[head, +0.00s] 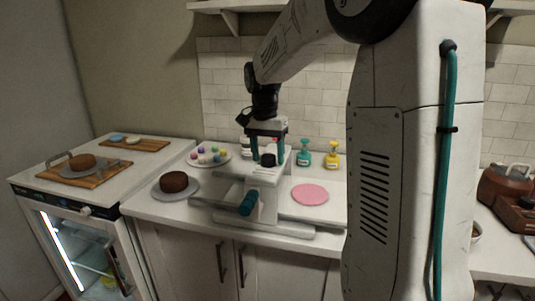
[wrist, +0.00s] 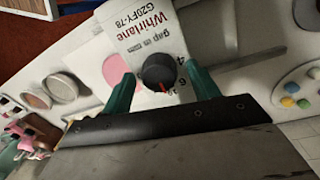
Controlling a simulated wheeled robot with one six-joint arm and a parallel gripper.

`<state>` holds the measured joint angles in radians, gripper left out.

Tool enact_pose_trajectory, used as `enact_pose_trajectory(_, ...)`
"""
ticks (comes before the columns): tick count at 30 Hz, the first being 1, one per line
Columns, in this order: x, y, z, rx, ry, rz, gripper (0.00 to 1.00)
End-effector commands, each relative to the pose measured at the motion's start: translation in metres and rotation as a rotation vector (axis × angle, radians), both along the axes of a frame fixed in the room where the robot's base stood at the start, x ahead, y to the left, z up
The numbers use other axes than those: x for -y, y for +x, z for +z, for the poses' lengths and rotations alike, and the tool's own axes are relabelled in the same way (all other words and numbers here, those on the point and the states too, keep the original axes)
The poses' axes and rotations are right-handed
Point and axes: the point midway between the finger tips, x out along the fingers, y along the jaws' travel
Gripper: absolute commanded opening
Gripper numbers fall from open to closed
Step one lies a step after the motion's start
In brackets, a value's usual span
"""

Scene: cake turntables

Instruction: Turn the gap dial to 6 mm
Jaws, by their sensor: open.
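The gap dial is a round black knob on the white top of the Whirlane machine (head: 264,205). It shows in the head view (head: 268,161) and large in the wrist view (wrist: 158,71). A red mark sits on its lower edge in the wrist view. The printed scale is partly hidden; a 4 and a 6 show to its right, and I cannot tell which value the mark meets. My gripper (head: 268,153) points down over the dial. In the wrist view its teal fingers (wrist: 161,80) stand open on either side of the knob, seemingly apart from it.
A teal side handle (head: 249,202) sticks out at the machine's front. A pink disc (head: 310,194) lies right of it, a brown cake (head: 173,181) left. A plate of coloured balls (head: 208,155) and teal (head: 304,155) and yellow (head: 332,156) pump bottles stand behind.

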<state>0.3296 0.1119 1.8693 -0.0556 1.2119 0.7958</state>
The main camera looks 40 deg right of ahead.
Motion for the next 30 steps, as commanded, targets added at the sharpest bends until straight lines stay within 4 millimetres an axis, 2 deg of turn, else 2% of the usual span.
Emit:
enact_pose_trajectory(6,0.0001,-0.0001,-0.0004,0.000,0.000,0.000,0.60)
enact_pose_trajectory(11,0.0002,0.0000,-0.0003,0.000,0.000,0.000,0.16)
enact_pose_trajectory(22,0.0002,-0.0002,0.0000,0.000,0.000,0.042,0.16)
enact_pose_trajectory(30,0.0000,-0.0004,0.0002,0.000,-0.001,0.208,0.16)
